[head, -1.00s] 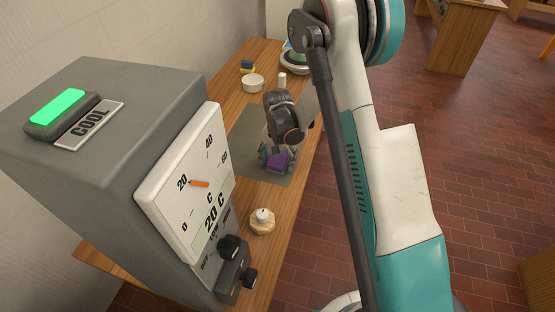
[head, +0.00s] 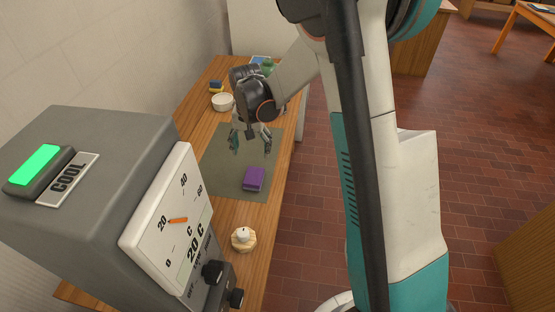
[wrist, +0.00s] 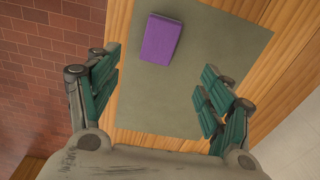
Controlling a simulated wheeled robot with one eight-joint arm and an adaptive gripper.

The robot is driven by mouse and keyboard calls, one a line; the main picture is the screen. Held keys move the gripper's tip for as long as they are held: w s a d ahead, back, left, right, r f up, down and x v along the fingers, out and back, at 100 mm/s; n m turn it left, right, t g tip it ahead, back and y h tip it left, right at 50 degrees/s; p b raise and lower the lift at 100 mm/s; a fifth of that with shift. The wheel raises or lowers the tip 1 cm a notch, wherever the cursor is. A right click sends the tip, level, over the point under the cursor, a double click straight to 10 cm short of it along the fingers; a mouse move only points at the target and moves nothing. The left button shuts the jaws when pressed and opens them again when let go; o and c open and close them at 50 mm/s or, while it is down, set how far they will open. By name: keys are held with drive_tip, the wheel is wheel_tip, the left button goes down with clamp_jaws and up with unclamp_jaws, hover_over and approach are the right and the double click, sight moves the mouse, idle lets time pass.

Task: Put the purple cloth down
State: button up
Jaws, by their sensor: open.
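The purple cloth (head: 253,178) is a folded block lying flat on the grey-green mat (head: 224,178), near the mat's front right part. In the wrist view the purple cloth (wrist: 160,39) lies on the mat (wrist: 222,50) near its edge, beyond my fingers and touching neither. My gripper (head: 251,143) is open and empty above the mat, farther back than the cloth. In the wrist view my gripper (wrist: 158,92) has its two green fingers spread wide apart with bare mat between them.
A grey machine (head: 90,190) with a dial reading 20 C and a green lit COOL button stands at the front left. A white knob-like piece on a wooden disc (head: 243,239) sits in front of the mat. A white bowl (head: 222,102) and a blue-and-yellow block (head: 216,86) stand behind.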

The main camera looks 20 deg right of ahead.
drive_tip(key=s+r+n+t, duration=0.3)
drive_tip(key=s+r, duration=0.9)
drive_tip(key=r, duration=0.4)
drive_tip(key=s+r+n+t, duration=0.2)
drive_tip(key=s+n+t, duration=0.1)
drive_tip(key=s, duration=1.1)
drive_tip(key=shift+r+t, duration=0.25)
drive_tip(key=shift+t, duration=0.05)
drive_tip(key=shift+f+b, duration=0.95)
